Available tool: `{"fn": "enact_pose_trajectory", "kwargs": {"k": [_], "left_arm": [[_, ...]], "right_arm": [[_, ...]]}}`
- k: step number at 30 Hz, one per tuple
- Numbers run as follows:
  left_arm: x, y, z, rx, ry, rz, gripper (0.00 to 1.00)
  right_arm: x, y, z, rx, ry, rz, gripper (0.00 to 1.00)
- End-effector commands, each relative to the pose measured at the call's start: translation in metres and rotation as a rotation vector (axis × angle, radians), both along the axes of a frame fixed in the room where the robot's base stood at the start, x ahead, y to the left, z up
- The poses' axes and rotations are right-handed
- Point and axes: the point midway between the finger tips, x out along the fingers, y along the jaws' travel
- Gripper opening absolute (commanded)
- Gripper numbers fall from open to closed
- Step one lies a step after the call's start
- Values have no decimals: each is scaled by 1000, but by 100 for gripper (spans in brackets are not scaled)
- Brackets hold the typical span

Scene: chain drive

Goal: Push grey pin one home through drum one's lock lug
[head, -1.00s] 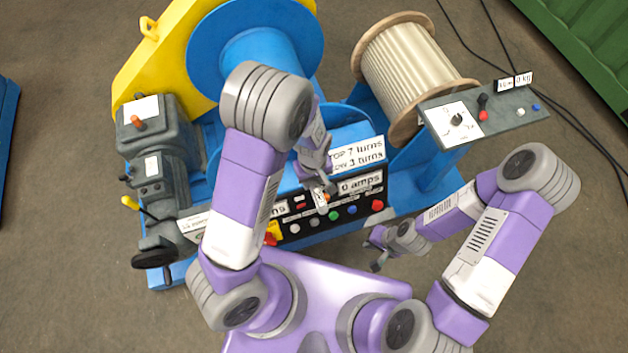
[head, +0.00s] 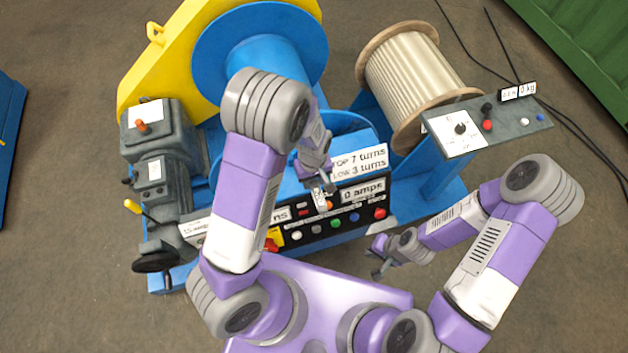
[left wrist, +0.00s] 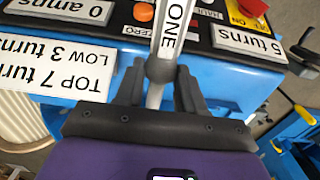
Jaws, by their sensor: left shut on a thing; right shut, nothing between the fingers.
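My left gripper (head: 328,186) is shut on a grey pin with a white label reading ONE (left wrist: 170,25). The pin's bare grey shank (left wrist: 154,96) shows between the fingers in the left wrist view. In the head view the pin is small and partly hidden, with its pale label (head: 320,200) in front of the control panel. Its tip cannot be made out. A blue drum (head: 262,55) stands behind my left arm, which hides part of it. I cannot pick out the lock lug in either view. My right gripper (head: 378,270) is shut and empty, low to the right of the panel.
The control panel (head: 350,235) has several coloured buttons close under the left gripper. A sign reading TOP 7 turns (head: 360,160) stands just behind it. A wooden-flanged rope reel (head: 410,75) and a grey control box (head: 490,132) are at the right. Floor is clear at lower right.

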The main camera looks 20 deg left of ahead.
Motion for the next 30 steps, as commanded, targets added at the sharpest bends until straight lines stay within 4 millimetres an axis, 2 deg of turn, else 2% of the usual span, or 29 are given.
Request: {"fn": "enact_pose_trajectory", "kwargs": {"k": [30], "left_arm": [[21,14,0,1,-1,1,0]], "right_arm": [[0,0,-2,0,0,0,0]]}}
